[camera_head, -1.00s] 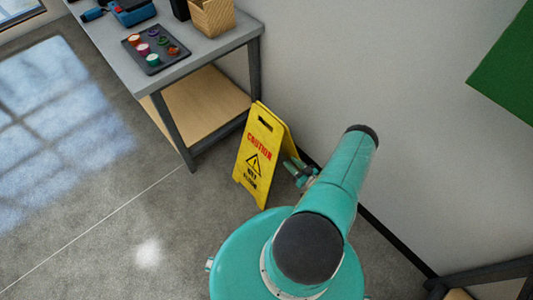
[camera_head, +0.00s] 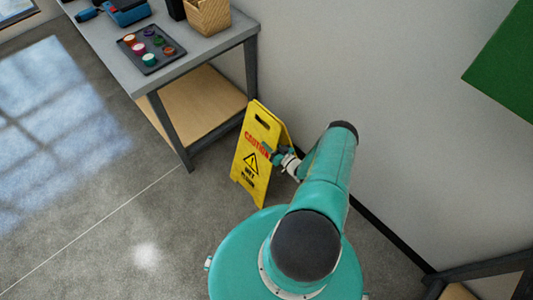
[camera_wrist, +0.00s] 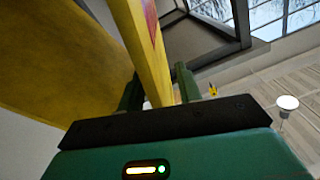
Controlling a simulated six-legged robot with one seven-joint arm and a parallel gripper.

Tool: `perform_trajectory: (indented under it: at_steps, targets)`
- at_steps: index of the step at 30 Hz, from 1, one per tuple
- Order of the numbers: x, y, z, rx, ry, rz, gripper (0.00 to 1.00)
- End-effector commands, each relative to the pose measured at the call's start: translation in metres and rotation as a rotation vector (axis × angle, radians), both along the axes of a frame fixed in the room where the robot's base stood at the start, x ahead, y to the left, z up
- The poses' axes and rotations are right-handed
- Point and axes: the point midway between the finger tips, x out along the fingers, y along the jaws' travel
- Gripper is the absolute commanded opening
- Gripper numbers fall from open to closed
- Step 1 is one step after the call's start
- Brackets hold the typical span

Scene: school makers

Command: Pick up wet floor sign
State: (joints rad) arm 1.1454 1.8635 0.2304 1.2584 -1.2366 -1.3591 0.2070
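The yellow wet floor sign (camera_head: 250,170) stands on the floor as an A-frame, with red and black print on its front panel. It also shows close up in the wrist view (camera_wrist: 150,50). My gripper (camera_head: 269,152) is at the right edge of the front panel, at about mid height. In the wrist view my gripper (camera_wrist: 160,85) has one finger on each side of a yellow panel. The fingers stand apart, and a narrow gap shows beside the right finger. The fingertips are partly hidden by the panel.
The wall (camera_head: 400,110) is close behind the sign. Open floor (camera_head: 90,220) lies to the left.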

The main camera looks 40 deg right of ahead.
Motion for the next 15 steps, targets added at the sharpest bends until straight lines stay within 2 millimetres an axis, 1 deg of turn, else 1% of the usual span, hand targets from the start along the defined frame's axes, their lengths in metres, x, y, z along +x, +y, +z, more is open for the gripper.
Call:
perform_trajectory:
  at_steps: [3, 8, 9, 14, 15]
  targets:
    - [0.0071, 0.0000, 0.0000, 0.000, 0.000, -0.001, 0.35]
    - [0.0071, 0.0000, 0.0000, 0.000, 0.000, -0.001, 0.35]
    - [0.0071, 0.0000, 0.0000, 0.000, 0.000, -0.001, 0.33]
    - [0.0069, 0.0001, 0.0001, 0.000, 0.000, -0.001, 0.01]
    - [0.0069, 0.0001, 0.0001, 0.000, 0.000, -0.001, 0.00]
